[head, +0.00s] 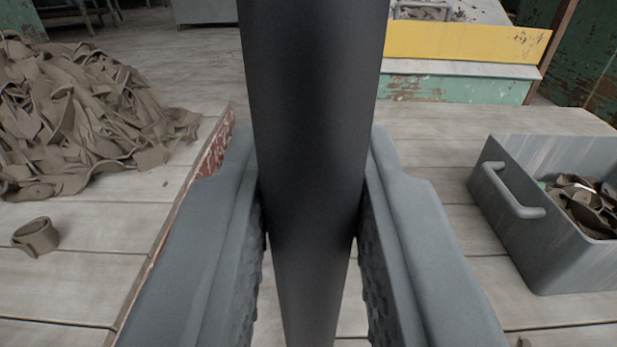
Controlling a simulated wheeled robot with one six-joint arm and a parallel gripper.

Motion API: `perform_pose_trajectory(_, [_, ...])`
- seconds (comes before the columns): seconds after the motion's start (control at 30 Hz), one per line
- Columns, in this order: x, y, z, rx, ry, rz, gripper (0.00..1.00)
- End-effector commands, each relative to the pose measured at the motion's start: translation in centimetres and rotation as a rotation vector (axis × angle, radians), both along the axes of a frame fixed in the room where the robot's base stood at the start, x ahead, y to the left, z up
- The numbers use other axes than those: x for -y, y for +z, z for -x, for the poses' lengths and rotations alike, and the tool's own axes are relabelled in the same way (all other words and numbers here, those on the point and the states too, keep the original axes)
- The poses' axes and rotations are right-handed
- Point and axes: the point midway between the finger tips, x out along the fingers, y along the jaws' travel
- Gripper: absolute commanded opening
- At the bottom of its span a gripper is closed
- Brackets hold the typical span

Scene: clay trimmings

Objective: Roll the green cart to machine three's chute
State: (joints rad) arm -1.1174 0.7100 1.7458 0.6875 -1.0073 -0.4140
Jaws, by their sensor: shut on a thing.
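My gripper (310,190) is shut on a thick, smooth black bar (315,70). The bar runs from the top edge of the head view down between both fingers to the bottom edge. What the bar belongs to is outside the view, and I cannot tell whether it is part of the green cart. I can make out no chute marked as machine three's. A pale green, worn structure (455,88) with a yellow panel (465,42) stands at the upper right, apart from my gripper. I cannot tell whether it is a cart or a machine.
A large heap of brown clay trimmings (75,115) lies at the left, with a loose curl (36,236) nearer. A grey bin (545,255) with a handle, holding scraps, stands at the right. A worn red edge (215,145) shows beside the left finger. Plank floor (440,150) is clear ahead-right.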

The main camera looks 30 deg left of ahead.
Motion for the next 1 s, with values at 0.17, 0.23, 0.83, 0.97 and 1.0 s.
perform_pose_trajectory(0.17, [0.0, 0.0, 0.0, 0.0, -0.001, 0.0, 0.0])
perform_pose_trajectory(0.23, [-0.1, 0.0, 0.1, 0.0, -0.001, 0.0, 0.0])
perform_pose_trajectory(0.83, [-4.1, 0.0, 2.6, -0.001, 0.001, -0.001, 0.0])
perform_pose_trajectory(0.97, [-5.1, 0.0, 3.1, -0.001, 0.001, -0.001, 0.0])
perform_pose_trajectory(1.0, [-5.3, -0.1, 3.3, 0.0, 0.001, 0.0, 0.0])
